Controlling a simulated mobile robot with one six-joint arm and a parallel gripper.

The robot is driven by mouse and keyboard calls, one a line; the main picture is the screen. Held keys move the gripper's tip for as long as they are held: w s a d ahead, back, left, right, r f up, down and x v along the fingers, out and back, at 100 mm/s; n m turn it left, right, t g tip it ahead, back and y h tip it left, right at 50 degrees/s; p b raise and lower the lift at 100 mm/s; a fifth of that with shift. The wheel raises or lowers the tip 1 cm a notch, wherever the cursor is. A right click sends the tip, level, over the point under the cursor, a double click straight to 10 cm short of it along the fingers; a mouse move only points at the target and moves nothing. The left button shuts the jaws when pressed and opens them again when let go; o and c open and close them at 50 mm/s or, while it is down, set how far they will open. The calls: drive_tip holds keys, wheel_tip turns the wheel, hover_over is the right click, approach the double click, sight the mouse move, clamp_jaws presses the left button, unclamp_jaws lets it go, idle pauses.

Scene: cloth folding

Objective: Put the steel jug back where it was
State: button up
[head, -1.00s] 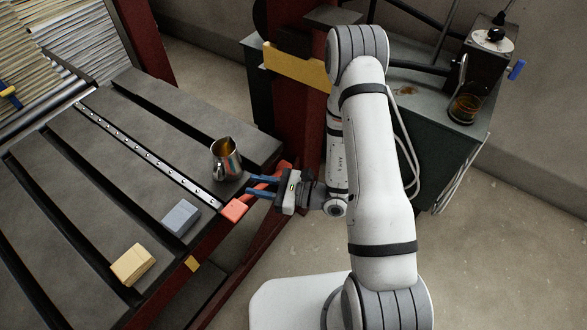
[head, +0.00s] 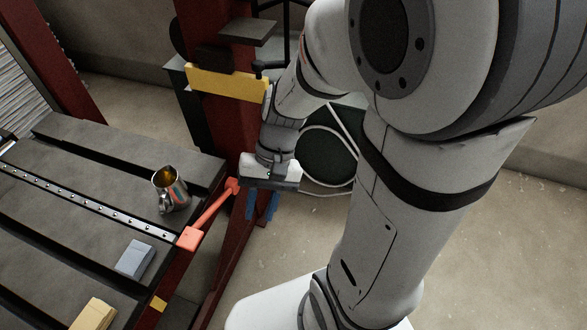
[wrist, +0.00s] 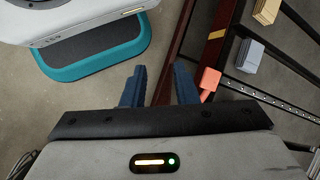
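The steel jug (head: 171,191) stands upright on the dark slatted table (head: 85,155), close to its right edge. Its inside looks amber-brown. My gripper (head: 262,206) hangs to the right of the table edge, apart from the jug, with its blue fingers pointing down. The jug does not show in the wrist view.
An orange-red lever (head: 212,207) juts from the table edge between jug and gripper. A grey block (head: 135,259) and a pale yellow block (head: 93,314) lie on the slats. A red post (head: 225,115) with a yellow plate (head: 226,82) stands behind.

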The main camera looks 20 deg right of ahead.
drive_tip(key=w+d+r+n+t+h, duration=0.2)
drive_tip(key=d+r+t+h, duration=0.2)
drive_tip(key=d, duration=0.3)
drive_tip(key=shift+d+r+n+t+h, duration=0.35)
drive_tip(key=shift+r+t, duration=0.15)
drive_tip(key=shift+r, duration=0.2)
drive_tip(key=shift+r, duration=0.1)
wheel_tip(320, 180, up, 30)
drive_tip(key=t+p, duration=0.1)
drive_tip(key=p, duration=2.6)
drive_tip(key=shift+s+r, duration=0.15)
drive_tip(key=shift+s, duration=0.05)
